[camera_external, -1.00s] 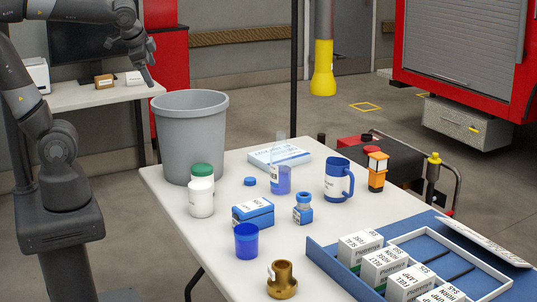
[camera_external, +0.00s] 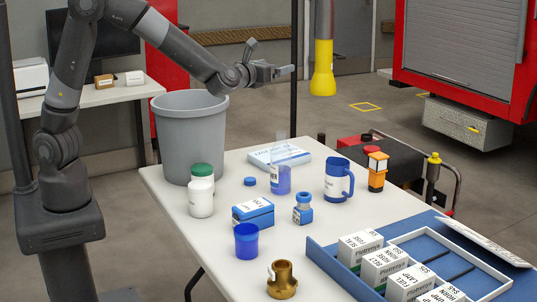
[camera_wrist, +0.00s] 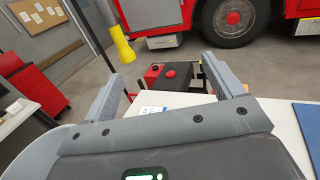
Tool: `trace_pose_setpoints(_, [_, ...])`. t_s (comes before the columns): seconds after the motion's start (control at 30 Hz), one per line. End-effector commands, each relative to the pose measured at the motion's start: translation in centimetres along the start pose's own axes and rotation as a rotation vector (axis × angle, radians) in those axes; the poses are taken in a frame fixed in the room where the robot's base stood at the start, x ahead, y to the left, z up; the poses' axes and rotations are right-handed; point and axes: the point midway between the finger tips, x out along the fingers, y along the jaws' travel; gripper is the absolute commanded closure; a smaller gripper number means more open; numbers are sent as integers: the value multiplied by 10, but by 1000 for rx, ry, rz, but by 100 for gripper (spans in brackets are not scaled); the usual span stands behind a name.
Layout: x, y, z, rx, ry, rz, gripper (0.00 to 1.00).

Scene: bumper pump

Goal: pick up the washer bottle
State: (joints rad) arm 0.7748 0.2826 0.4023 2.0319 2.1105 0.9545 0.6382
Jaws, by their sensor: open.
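My gripper (camera_external: 272,62) is raised above the grey bin and the back of the white table, open and empty. Its two fingers stand wide apart in the wrist view (camera_wrist: 164,70), with nothing between them. No label reading washer bottle is legible. A clear container with blue liquid (camera_external: 281,180) stands upright at the back middle of the table, below my gripper. The wrist view shows neither.
The grey bin (camera_external: 190,135) stands at the table's far left. A blue jug (camera_external: 337,180), an orange lamp (camera_external: 377,172), a blue box (camera_external: 253,213), a blue cup (camera_external: 246,240) and a brass fitting (camera_external: 282,280) share the white table (camera_external: 215,255). A blue tray (camera_external: 325,258) holds several boxes.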

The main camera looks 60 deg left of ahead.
Motion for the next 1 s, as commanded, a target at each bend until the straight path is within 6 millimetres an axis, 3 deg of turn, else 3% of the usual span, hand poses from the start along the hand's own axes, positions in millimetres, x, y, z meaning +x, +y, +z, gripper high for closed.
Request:
trace_pose_setpoints(0.03, [1, 6, -33, 7, 14, 14, 14])
trace_pose_setpoints(0.1, [0, 6, -62, 4, 14, 15, 14])
trace_pose_setpoints(0.3, [-1, 7, -144, 0, 14, 16, 14])
trace_pose_setpoints(0.5, [-1, 6, -209, -6, 12, 17, 14])
trace_pose_setpoints(1.0, [-2, 5, -274, -11, 11, 18, 14])
